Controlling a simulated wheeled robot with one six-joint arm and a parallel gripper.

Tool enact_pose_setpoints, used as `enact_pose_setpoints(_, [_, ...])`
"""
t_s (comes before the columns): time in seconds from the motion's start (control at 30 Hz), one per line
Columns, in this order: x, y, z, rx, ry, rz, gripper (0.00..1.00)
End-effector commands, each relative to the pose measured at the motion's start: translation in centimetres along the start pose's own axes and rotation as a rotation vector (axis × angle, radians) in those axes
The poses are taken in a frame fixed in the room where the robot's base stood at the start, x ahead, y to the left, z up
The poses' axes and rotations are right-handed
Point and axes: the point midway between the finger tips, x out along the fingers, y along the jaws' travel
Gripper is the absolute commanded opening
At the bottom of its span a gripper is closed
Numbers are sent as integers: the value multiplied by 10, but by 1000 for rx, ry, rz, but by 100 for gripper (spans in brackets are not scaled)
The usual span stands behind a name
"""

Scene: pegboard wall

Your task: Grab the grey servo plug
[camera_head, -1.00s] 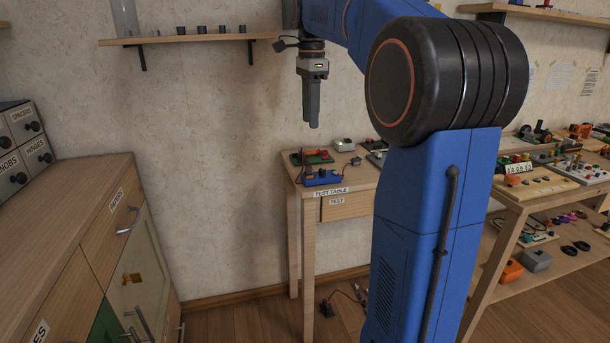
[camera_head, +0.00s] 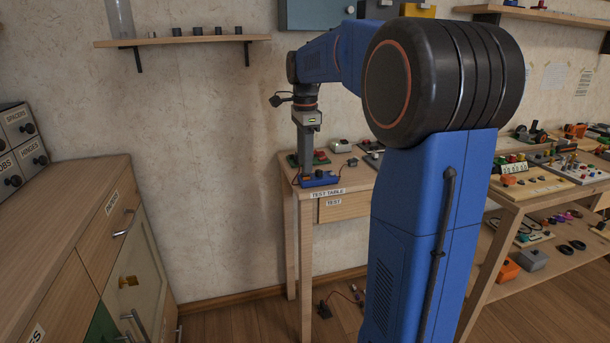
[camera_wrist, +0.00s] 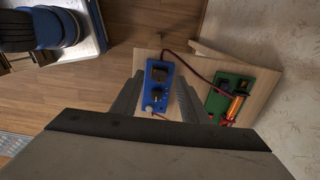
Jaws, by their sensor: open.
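My gripper (camera_head: 307,172) points down over the test table, open, with its fingertips close above a blue device (camera_head: 320,180). In the wrist view the two fingers (camera_wrist: 160,82) stand on either side of the blue device (camera_wrist: 158,73), which carries black parts and a small pale knob. Nothing shows held between the fingers. A red cable (camera_wrist: 193,66) runs from the device toward a green board (camera_wrist: 225,97) with an orange part. I cannot pick out the grey servo plug for certain; a small grey item (camera_head: 352,162) lies on the table to the right.
A wall shelf (camera_head: 185,40) is at upper left and a wooden cabinet (camera_head: 60,215) at left. A cluttered workbench (camera_head: 540,185) is at right. A black item with a cord (camera_head: 324,310) lies on the floor.

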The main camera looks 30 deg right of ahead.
Motion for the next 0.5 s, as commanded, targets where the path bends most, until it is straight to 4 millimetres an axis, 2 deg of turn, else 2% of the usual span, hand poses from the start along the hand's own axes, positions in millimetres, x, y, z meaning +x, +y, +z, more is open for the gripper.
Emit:
enact_pose_setpoints(0.17, [16,0,0,0,0,0,41])
enact_pose_setpoints(0.43, [18,0,0,0,0,-1,41])
enact_pose_setpoints(0.5, [18,0,0,0,0,-1,24])
